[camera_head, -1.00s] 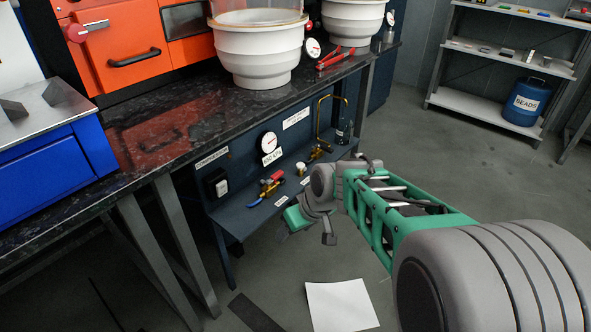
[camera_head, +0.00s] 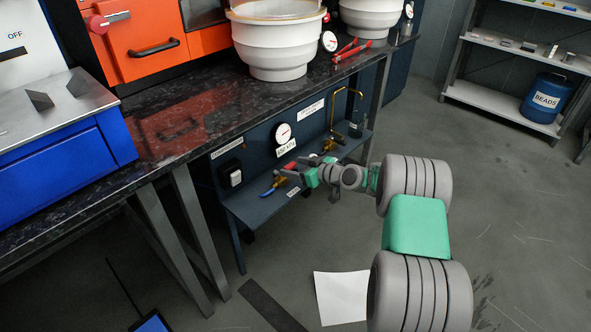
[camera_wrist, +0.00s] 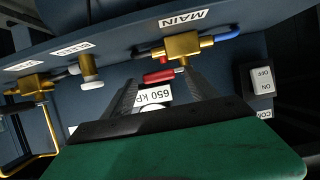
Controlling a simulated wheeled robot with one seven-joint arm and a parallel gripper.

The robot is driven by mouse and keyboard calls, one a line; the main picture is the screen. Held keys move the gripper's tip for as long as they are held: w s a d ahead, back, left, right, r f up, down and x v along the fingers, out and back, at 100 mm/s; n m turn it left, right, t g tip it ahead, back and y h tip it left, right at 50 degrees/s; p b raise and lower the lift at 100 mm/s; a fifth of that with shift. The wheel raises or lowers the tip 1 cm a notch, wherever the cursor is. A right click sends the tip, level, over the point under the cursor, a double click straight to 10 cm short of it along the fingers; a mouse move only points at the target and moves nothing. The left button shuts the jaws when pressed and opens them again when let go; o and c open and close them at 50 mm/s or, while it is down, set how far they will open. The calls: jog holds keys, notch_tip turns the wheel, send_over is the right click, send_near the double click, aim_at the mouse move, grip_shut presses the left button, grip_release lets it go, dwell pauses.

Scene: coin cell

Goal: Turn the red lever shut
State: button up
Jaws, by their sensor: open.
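The red lever (camera_wrist: 158,77) sits on a brass valve (camera_wrist: 182,45) under a MAIN label in the wrist view, which shows the panel upside down. The lever lies roughly along the line of the pipe. My gripper (camera_wrist: 161,80) is open, its two dark fingers on either side of the lever; I cannot tell whether they touch it. In the head view the red lever (camera_head: 290,166) shows just above my gripper (camera_head: 287,178), at the shelf under the bench. The gripper partly hides the valve there. A blue hose (camera_head: 267,193) leaves the valve.
A second brass valve (camera_wrist: 34,84) and a white-capped fitting (camera_wrist: 91,72) stand along the same panel. A gauge (camera_head: 283,134) with a 650 kPa tag and a rocker switch (camera_wrist: 262,79) are close by. The dark bench top (camera_head: 190,130) overhangs the shelf. Floor to the right is open.

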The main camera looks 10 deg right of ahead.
jog(key=shift+c, duration=0.4)
jog(key=c, duration=1.3)
jog(key=shift+r, duration=0.1)
